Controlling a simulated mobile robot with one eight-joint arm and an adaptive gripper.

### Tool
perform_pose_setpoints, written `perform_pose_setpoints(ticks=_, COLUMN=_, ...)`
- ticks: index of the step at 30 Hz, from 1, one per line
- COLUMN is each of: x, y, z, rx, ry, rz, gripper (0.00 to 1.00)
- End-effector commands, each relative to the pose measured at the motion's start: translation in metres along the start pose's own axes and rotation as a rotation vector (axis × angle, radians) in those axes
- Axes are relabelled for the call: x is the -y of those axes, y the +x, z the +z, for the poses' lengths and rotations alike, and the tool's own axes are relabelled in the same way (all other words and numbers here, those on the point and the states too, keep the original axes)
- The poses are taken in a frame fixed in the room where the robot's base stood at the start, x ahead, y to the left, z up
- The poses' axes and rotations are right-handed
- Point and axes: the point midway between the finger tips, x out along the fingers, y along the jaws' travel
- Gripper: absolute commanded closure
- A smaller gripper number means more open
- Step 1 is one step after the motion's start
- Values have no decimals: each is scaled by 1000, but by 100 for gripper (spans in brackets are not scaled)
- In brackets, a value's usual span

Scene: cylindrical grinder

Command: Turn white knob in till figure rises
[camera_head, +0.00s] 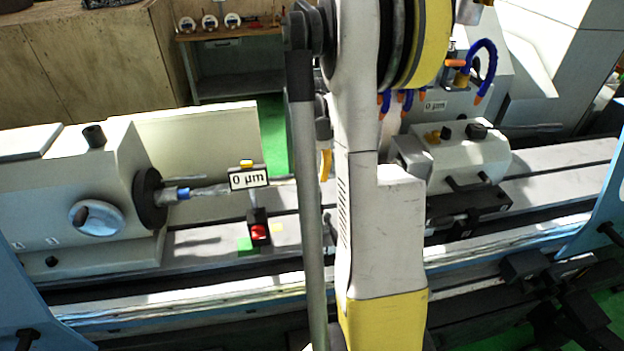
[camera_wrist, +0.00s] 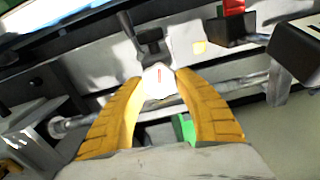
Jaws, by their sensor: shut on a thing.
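The white knob (camera_wrist: 158,79) with a red line on it sits between the two yellow fingertips of my gripper (camera_wrist: 159,76) in the wrist view. My gripper is shut on the knob. A dark bracket (camera_wrist: 151,45) stands right behind the knob. In the head view my arm hides the knob and gripper.
A dark box with a red part (camera_head: 259,231) stands below the first sign; it also shows in the wrist view (camera_wrist: 231,27). The headstock with a round handwheel (camera_head: 97,217) is at left. A white tailstock block (camera_head: 467,157) is at right.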

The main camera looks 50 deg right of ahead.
Motion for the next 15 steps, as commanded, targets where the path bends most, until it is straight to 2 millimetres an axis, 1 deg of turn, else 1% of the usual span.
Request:
perform_pose_setpoints(ticks=6, x=0, y=1, z=0, rx=1, ry=49, rz=0, gripper=91)
perform_pose_setpoints(ticks=15, x=0, y=0, z=1, rx=1, ry=58, rz=0, gripper=91)
